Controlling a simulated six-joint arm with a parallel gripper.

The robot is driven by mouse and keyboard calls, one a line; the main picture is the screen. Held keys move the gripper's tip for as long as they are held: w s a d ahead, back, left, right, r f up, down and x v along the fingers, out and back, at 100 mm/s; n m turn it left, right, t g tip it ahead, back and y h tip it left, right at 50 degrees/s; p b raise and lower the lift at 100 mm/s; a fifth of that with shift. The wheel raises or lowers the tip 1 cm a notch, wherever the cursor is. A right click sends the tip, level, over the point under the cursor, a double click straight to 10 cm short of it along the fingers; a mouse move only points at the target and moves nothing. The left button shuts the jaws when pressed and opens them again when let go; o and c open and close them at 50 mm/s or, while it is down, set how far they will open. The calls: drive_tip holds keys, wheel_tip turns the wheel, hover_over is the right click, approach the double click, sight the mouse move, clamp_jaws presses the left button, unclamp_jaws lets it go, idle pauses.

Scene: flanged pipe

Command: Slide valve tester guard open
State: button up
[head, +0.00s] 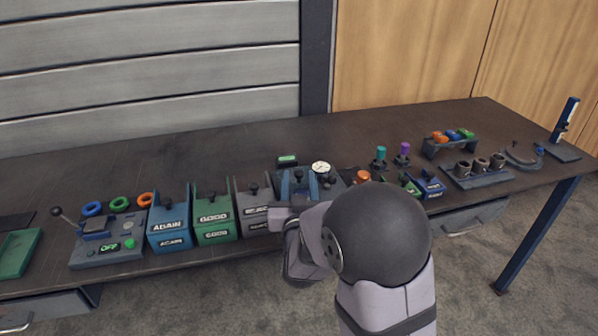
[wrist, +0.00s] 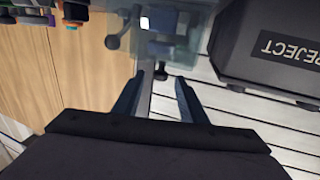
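The valve tester (head: 325,181) stands at the bench's front edge, right of the bins, with a round white gauge (head: 321,168) at its back. In the wrist view its see-through bluish guard (wrist: 185,45) lies just beyond my fingertips. A small dark knob (wrist: 161,76) shows at the guard's near edge, in line with the gap between the fingers. My gripper (wrist: 161,84) is open, with two dark blue fingers apart and nothing clearly held. I cannot tell whether either finger touches the knob. In the head view my arm hides the gripper's tips and part of the tester's front.
The grey REJECT bin (wrist: 270,45) stands close beside the tester. The green GOOD bin (head: 213,215) and blue AGAIN bin (head: 170,225) are farther left. Green and purple valves (head: 403,154) and a rack of colored parts (head: 450,140) are to the right. The bench back is clear.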

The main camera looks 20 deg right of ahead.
sight(299, 176)
drive_tip(key=shift+x, duration=1.75)
clamp_jaws()
